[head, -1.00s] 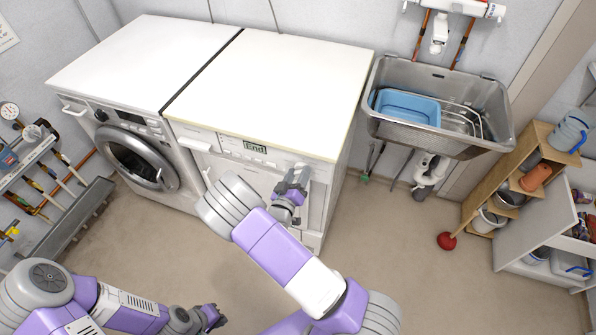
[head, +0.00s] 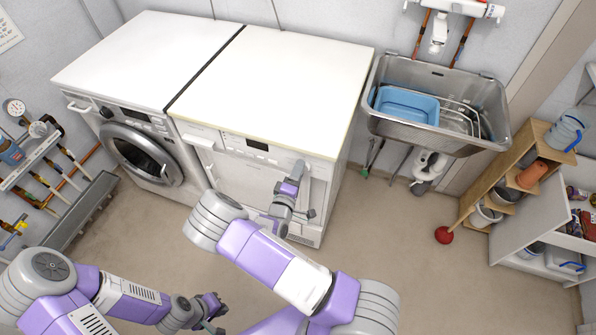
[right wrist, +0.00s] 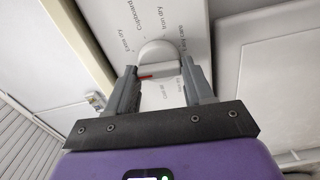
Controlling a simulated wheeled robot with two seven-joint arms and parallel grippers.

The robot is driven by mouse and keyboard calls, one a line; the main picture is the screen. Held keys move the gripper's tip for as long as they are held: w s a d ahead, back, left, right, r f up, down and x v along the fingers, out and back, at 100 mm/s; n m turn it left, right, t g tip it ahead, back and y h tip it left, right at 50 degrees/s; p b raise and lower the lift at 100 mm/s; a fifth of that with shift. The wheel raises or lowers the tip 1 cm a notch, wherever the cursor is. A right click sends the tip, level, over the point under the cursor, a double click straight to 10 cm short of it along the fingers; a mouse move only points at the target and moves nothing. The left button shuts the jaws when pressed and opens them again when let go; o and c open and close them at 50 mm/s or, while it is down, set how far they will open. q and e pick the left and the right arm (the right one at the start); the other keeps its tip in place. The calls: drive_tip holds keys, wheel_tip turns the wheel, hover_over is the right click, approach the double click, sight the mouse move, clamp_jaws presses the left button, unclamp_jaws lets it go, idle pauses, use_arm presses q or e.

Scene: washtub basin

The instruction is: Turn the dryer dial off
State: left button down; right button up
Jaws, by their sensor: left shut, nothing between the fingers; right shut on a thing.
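The dryer (head: 268,172) is the white machine on the right of the pair, and its display (head: 257,144) is dark. In the right wrist view the round dial (right wrist: 160,52) sits on a white panel with printed words such as "Iron dry" and "Cupboard". A red mark shows on its left side. My right gripper (head: 298,168) is at the dryer's front right, hiding the dial in the head view. In the wrist view its fingers (right wrist: 159,76) stand on either side of the dial's grip bar, shut on it. My left gripper (head: 216,312) is shut and empty, low above the floor.
A washing machine (head: 137,148) stands left of the dryer. A metal sink (head: 437,135) with a blue basin (head: 408,104) hangs to the right. Wooden shelves (head: 512,180) and a red plunger (head: 444,236) are further right. The floor in front is open.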

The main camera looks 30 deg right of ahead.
drive_tip(key=shift+f+n, duration=0.15)
drive_tip(key=shift+n, duration=0.45)
drive_tip(key=o, duration=1)
drive_tip(key=shift+o, duration=0.2)
drive_tip(key=p+v, duration=0.1)
drive_tip(key=v, duration=0.6)
drive_tip(key=shift+s+a, duration=0.2)
drive_tip(key=shift+s, duration=0.05)
